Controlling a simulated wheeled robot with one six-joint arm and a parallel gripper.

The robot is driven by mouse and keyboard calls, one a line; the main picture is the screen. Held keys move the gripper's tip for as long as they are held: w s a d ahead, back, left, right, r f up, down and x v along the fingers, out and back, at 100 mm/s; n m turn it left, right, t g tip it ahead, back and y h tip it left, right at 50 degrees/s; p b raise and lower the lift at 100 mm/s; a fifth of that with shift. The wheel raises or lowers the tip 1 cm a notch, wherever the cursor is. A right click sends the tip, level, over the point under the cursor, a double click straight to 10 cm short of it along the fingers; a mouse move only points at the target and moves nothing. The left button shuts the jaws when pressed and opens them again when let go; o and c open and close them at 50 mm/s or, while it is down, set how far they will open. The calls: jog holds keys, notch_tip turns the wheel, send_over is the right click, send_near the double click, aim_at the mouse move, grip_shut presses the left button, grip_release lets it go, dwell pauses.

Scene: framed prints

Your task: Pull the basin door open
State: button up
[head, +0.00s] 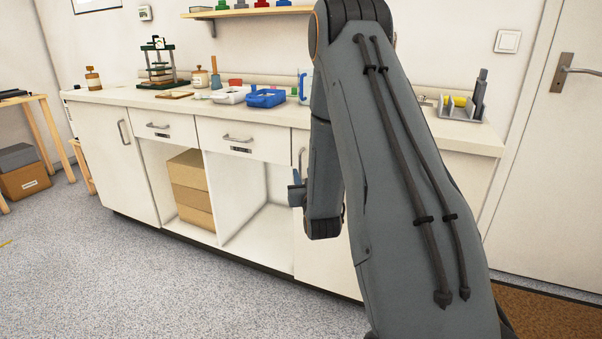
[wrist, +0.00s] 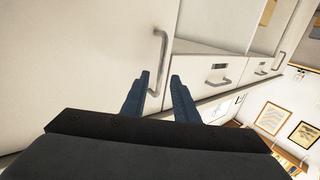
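The basin door is the pale cabinet door (head: 328,266) at the right of the counter, mostly hidden behind my arm in the head view. In the wrist view, which looks upside down, the door (wrist: 75,60) fills the left side. Its grey bar handle (wrist: 163,50) shows there, and part of it shows in the head view (head: 302,157). My gripper (wrist: 159,76) is open, its two blue-grey fingers apart. The near end of the handle appears between the fingers, with no clear contact. In the head view my gripper (head: 297,190) is at the door's left edge, largely hidden.
Drawers (head: 243,138) and an open compartment (head: 262,225) with stacked boxes (head: 190,190) nearby lie left of the door. The countertop (head: 130,96) holds a blue tray (head: 265,98) and other items. The grey floor (head: 120,275) in front is clear. A room door (head: 550,150) stands right.

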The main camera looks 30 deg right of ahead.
aim_at(300, 168)
jog(key=shift+x, duration=2.05)
grip_shut()
